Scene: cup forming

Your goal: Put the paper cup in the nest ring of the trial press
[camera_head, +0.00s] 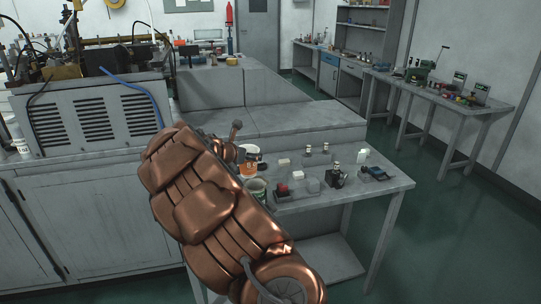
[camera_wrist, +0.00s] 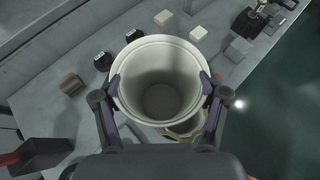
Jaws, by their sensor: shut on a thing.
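A white paper cup (camera_wrist: 160,90) with a rolled rim fills the middle of the wrist view, and I look down into its empty inside. My gripper (camera_wrist: 160,84) is shut on it, one finger at each side of the wall just below the rim. A tan round thing (camera_wrist: 186,130) shows partly beneath the cup; I cannot tell whether it is the nest ring. In the head view my copper arm hides the gripper. I cannot pick out the trial press for certain.
The grey bench (camera_head: 375,193) holds small blocks, a red-topped piece (camera_head: 283,190) and a dark device (camera_head: 337,179). In the wrist view, a dark block with a red part (camera_wrist: 40,155) lies lower left. A large vented cabinet (camera_head: 95,115) stands left. Green floor lies right.

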